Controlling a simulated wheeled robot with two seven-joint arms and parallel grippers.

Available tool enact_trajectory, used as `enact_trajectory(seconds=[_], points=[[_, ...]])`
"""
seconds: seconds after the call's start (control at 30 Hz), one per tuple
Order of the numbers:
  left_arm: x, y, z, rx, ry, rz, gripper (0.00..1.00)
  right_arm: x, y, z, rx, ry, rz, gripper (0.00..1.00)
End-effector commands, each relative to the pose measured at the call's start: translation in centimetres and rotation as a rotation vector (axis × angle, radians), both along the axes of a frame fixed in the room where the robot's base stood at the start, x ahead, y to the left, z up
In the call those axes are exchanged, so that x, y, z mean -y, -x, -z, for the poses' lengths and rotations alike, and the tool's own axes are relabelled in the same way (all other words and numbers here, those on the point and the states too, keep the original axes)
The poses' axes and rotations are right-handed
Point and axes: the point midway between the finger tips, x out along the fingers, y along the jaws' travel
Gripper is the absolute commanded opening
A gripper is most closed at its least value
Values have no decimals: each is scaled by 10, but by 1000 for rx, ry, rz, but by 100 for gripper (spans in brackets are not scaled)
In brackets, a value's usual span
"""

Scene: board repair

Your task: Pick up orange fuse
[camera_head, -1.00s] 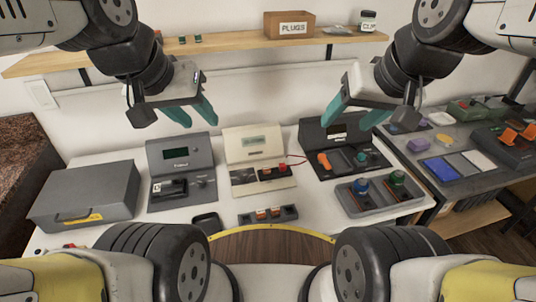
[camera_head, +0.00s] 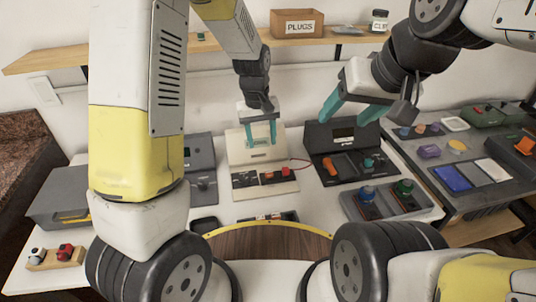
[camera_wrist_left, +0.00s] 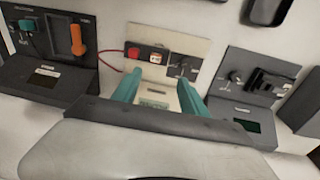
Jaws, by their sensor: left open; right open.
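A small dark tray (camera_head: 288,216) at the front middle of the white table carries small pieces with orange on them. They are too small to tell apart, and the tray is partly hidden by my arm's surroundings. My left gripper (camera_head: 263,143) is open and empty, pointing down in front of the beige device's upright panel. Its fingers also show in the left wrist view (camera_wrist_left: 158,92). My right gripper (camera_head: 346,112) is open and empty above the right dark device.
The right dark device (camera_head: 345,138) has an orange handle (camera_head: 330,165). A grey tray (camera_head: 386,205) with blue and green knobs stands before it. A grey case (camera_head: 55,195) and a wooden block (camera_head: 50,261) are at left. A shelf with a PLUGS box (camera_head: 297,23) is above.

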Motion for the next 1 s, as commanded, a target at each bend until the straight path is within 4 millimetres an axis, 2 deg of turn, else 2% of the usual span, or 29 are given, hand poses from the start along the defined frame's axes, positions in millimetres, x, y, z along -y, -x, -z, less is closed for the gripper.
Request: enact_trajectory(seconds=[0.03, 0.1, 0.2, 0.67, 0.9, 1.0], points=[[8, -3, 22, -23, -22, -2, 51, 0, 0, 0, 0, 0, 0, 63], [14, -7, 42, -41, -43, -10, 51, 0, 0, 0, 0, 0, 0, 63], [20, -9, 63, -58, -65, -18, 51, 0, 0, 0, 0, 0, 0, 63], [24, -11, 112, -68, -79, -25, 51, 0, 0, 0, 0, 0, 0, 63], [24, -12, 146, -68, -79, -25, 51, 0, 0, 0, 0, 0, 0, 63], [25, -12, 153, -67, -79, -25, 51, 0, 0, 0, 0, 0, 0, 63]])
